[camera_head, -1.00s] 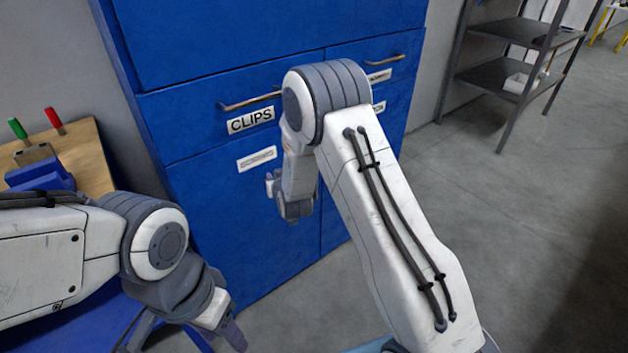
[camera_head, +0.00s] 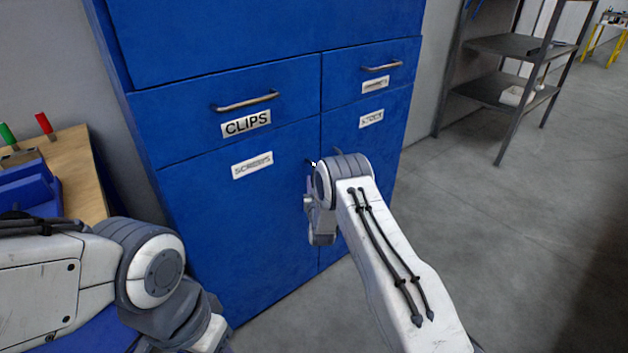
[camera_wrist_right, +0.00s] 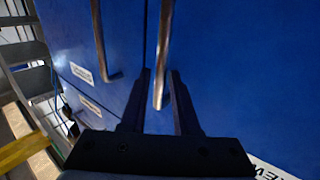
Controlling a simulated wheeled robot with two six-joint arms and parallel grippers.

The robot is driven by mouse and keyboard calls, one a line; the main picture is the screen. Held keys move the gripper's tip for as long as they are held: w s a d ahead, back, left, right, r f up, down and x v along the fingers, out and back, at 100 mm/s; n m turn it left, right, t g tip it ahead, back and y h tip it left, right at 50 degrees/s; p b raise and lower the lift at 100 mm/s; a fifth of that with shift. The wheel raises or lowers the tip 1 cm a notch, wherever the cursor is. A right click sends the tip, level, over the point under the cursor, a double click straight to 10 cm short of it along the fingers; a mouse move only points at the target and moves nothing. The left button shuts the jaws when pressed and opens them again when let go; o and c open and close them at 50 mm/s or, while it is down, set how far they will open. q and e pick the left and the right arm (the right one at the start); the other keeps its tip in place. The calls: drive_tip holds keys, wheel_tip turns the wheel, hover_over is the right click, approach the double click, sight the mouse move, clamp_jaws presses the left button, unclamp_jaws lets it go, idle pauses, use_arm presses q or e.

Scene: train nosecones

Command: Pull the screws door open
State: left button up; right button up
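The blue screws door (camera_head: 235,230) is shut below the CLIPS drawer, with its SCREWS label (camera_head: 253,165) near the top. It also shows in the right wrist view (camera_wrist_right: 235,75). Its upright bar handle (camera_wrist_right: 164,50) is seen in the right wrist view. My right gripper (camera_wrist_right: 160,73) is open, with one dark finger on each side of the handle's end. I cannot tell whether either finger touches it. In the head view, the right wrist (camera_head: 320,220) hides most of this handle. My left wrist (camera_head: 190,320) is at lower left; its fingers are not visible.
The stock door (camera_head: 375,150) is shut beside the screws door, and its handle (camera_wrist_right: 100,40) stands close to my right gripper. The CLIPS drawer (camera_head: 190,115) above is shut. A wooden bench (camera_head: 75,165) is at left. A grey shelf rack (camera_head: 500,85) stands at right, with open floor before it.

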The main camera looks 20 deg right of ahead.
drive_tip(key=shift+x, duration=1.05)
clamp_jaws()
idle(0.7)
